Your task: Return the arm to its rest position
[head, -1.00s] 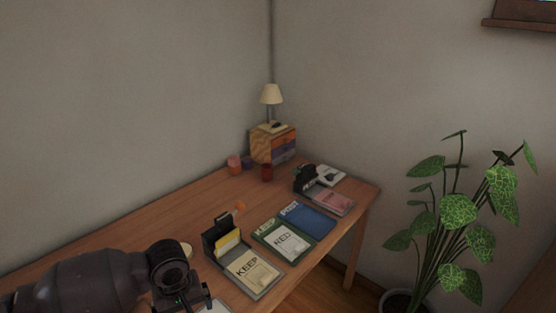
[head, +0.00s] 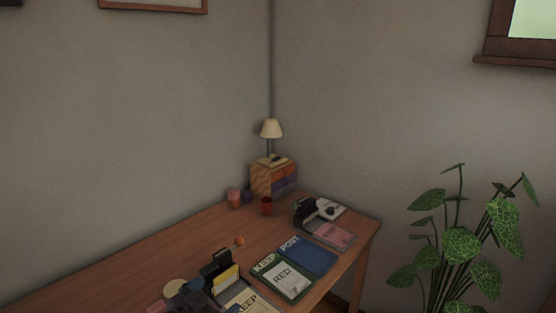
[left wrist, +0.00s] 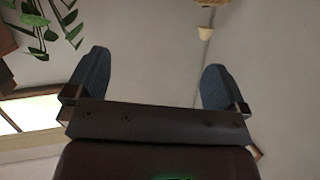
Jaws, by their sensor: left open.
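My left gripper (head: 188,296) shows only in part at the bottom edge of the head view, dark, over the near side of the wooden desk (head: 130,262). In the left wrist view its two blue-grey fingers (left wrist: 152,66) stand wide apart with nothing between them. My right gripper is in neither view.
A leafy plant (head: 460,243) stands right of the desk.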

